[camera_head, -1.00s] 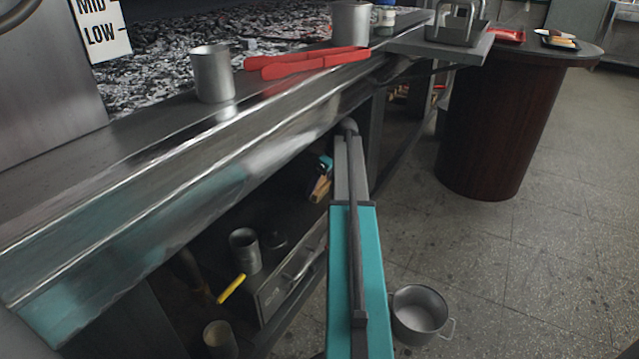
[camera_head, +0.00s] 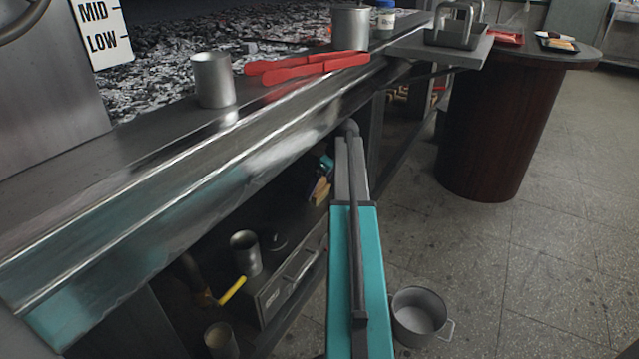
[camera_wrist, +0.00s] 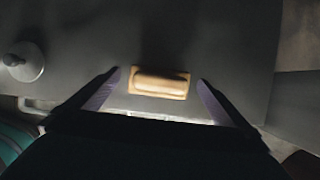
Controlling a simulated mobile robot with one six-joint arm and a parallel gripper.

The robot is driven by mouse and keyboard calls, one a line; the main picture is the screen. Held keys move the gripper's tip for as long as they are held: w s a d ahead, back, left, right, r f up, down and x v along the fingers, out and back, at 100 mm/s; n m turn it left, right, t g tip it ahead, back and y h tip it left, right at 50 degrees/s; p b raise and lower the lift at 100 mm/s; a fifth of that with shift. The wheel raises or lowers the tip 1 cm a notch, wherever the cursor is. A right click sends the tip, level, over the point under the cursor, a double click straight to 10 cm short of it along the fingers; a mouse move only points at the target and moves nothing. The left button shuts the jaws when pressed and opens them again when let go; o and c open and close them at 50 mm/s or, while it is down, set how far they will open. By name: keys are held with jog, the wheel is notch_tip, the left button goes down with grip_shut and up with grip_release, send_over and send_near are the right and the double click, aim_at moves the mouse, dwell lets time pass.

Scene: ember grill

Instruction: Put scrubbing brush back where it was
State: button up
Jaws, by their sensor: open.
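The scrubbing brush (camera_wrist: 158,84), a tan wooden block with a rounded raised grip, lies on a flat grey surface in the wrist view. My gripper (camera_wrist: 159,79) is open, with one dark finger at each side of the brush and a gap on both sides. In the head view the brush (camera_head: 320,190) is a small tan shape on the shelf under the grill, beside my arm. My fingers are too small and hidden to make out there. The brush's bristle side is not visible.
A grey lid with a knob (camera_wrist: 22,62) lies left of the brush. The shelf also holds a metal cup (camera_head: 245,252), a yellow-handled tool (camera_head: 231,290) and a drawer box (camera_head: 290,285). The grill ledge (camera_head: 190,165) overhangs it. A pot (camera_head: 419,313) stands right of my arm.

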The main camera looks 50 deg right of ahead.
jog(key=s+d+p, duration=0.3)
jog(key=s+p, duration=0.1)
jog(key=s, duration=0.7)
jog(key=shift+s+r+p, duration=0.15)
jog(key=shift+s+p, duration=0.15)
jog(key=shift+s, duration=0.05)
jog(key=shift+s, duration=0.1)
